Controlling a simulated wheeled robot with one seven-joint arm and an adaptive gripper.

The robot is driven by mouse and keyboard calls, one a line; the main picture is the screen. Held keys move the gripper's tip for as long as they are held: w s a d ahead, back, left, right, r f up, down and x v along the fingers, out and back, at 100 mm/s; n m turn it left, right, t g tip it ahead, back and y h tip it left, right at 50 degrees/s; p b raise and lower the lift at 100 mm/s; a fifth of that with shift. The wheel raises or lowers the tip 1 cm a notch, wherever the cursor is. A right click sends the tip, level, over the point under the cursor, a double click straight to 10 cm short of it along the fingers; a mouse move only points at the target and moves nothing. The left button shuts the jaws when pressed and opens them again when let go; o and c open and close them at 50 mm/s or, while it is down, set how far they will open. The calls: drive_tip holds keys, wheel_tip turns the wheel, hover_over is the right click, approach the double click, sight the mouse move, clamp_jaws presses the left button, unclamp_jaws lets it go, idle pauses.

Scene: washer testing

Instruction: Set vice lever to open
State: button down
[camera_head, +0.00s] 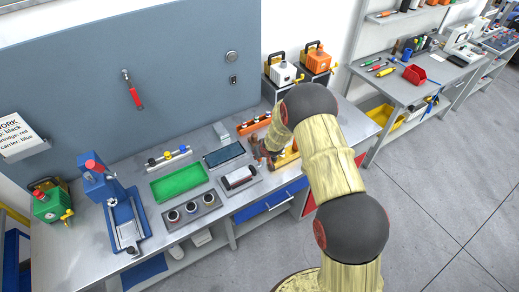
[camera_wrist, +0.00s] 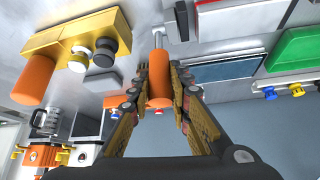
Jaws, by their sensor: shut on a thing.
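My gripper (camera_wrist: 160,84) is shut on an orange handle (camera_wrist: 159,78) in the wrist view, with a finger on each side. A grey metal rod (camera_wrist: 158,42) runs from the handle's far end; it looks like the vice lever. What the rod joins is partly cut off at the picture's top. In the head view my gripper (camera_head: 264,158) is low over the bench's right part, and my arm hides part of that area. A yellow block (camera_wrist: 70,42) with an orange cylinder and black and white knobs stands left of the gripper in the wrist view.
On the bench (camera_head: 150,245), a green tray (camera_head: 180,182), a tray with several round parts (camera_head: 190,208) and a blue press-like tool (camera_head: 100,182) stand left of my gripper. An orange rack (camera_head: 252,125) and two boxy devices (camera_head: 318,60) are behind it.

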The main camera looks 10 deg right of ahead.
drive_tip(key=shift+w+p, duration=0.15)
drive_tip(key=shift+p, duration=0.35)
drive_tip(key=c, duration=1.6)
unclamp_jaws()
drive_tip(key=shift+c, duration=0.2)
drive_tip(key=v, duration=1.1)
drive_tip(key=shift+r, duration=0.5)
